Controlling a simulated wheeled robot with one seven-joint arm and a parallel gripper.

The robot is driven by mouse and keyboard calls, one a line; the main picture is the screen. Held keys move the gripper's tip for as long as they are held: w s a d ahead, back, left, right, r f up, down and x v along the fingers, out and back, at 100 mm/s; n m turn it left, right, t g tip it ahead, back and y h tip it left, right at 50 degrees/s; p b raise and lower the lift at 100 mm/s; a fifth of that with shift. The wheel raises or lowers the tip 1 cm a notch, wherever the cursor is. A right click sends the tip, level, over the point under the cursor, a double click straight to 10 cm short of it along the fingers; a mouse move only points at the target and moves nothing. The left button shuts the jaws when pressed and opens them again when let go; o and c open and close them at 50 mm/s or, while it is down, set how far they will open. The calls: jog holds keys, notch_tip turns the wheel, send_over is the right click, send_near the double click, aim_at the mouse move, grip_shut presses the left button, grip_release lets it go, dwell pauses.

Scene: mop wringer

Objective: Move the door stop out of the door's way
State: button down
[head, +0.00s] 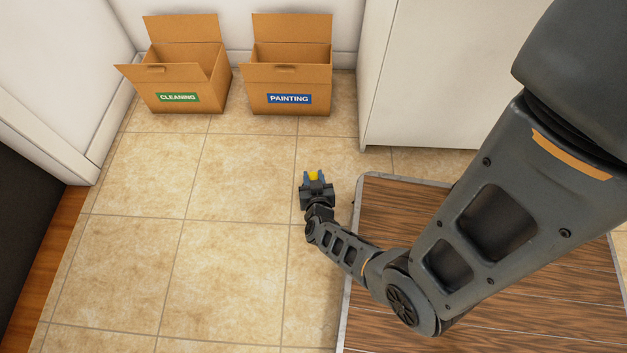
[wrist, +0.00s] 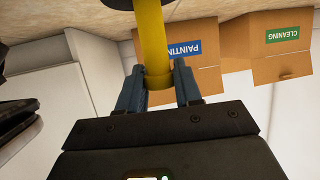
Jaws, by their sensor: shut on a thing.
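My gripper (head: 313,178) is over the tiled floor left of the wooden platform. Its blue fingers are shut on a yellow piece (head: 313,175), apparently the door stop. In the wrist view my gripper (wrist: 158,82) has one finger on each side of this yellow rod-like piece (wrist: 153,40), which has a dark end at the top edge of the picture. The rest of it is cut off there. In the head view my gripper hides most of it, and I cannot tell its height above the floor.
Open cardboard boxes labelled CLEANING (head: 190,98) and PAINTING (head: 252,100) stand by the back wall. A white cabinet (head: 425,75) is at the back right. The wood-topped platform (head: 385,210) lies under my arm. The tiles (head: 130,270) at left are clear, beside a dark opening.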

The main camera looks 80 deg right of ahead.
dwell(0.3)
jog(key=c, duration=0.7)
grip_release()
jog(key=shift+r, duration=0.1)
jog(key=p+v, duration=0.4)
jog(key=v, duration=0.8)
jog(key=shift+a, duration=0.1)
